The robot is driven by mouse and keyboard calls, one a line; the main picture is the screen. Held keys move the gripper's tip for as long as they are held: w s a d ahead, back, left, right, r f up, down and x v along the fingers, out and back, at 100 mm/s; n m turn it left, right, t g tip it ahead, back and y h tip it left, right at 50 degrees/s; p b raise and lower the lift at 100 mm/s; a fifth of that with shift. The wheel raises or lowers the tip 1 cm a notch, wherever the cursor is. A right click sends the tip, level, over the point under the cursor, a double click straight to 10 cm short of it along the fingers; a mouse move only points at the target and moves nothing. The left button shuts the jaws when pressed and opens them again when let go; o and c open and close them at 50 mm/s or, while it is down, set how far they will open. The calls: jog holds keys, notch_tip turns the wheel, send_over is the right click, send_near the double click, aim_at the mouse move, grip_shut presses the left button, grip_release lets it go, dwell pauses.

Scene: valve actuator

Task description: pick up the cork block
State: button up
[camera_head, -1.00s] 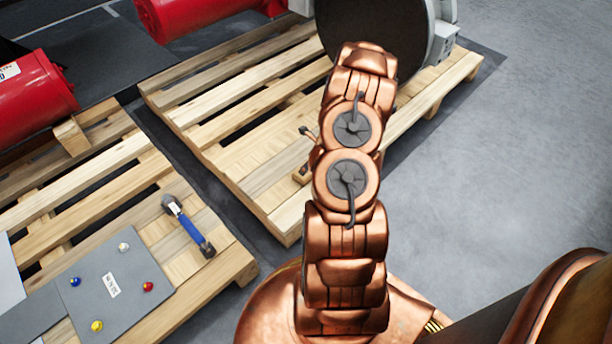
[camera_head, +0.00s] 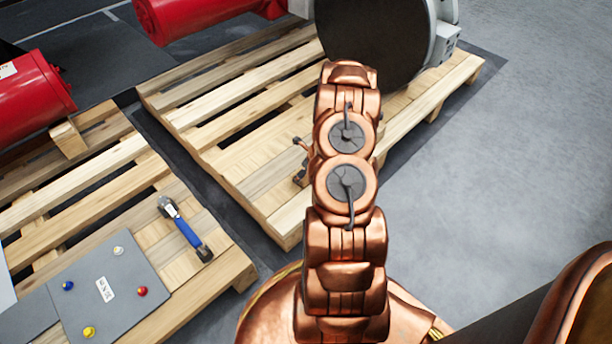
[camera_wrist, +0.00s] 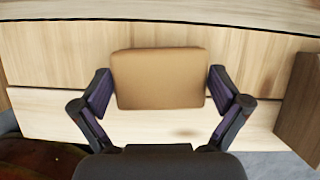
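The cork block (camera_wrist: 158,79) is a tan, rounded rectangular block in the middle of the wrist view, over the pale pallet boards. My gripper (camera_wrist: 159,92) has one dark finger on each side of the block. The left pad is very close to the block's left side, and the right pad is close to its right side. I cannot tell for sure whether the pads touch it. In the head view the block is hidden behind my arm.
The wooden pallet (camera_head: 270,185) lies under my arm and bears a large dark disc (camera_head: 375,40). A second pallet (camera_head: 215,290) at left holds a blue-handled tool (camera_head: 186,230) and a grey panel (camera_head: 120,275). Red cylinders (camera_head: 35,95) lie at upper left. Grey floor is clear at right.

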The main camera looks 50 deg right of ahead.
jog(key=c, duration=0.7)
jog(key=shift+r, duration=0.15)
jog(key=shift+c, duration=0.2)
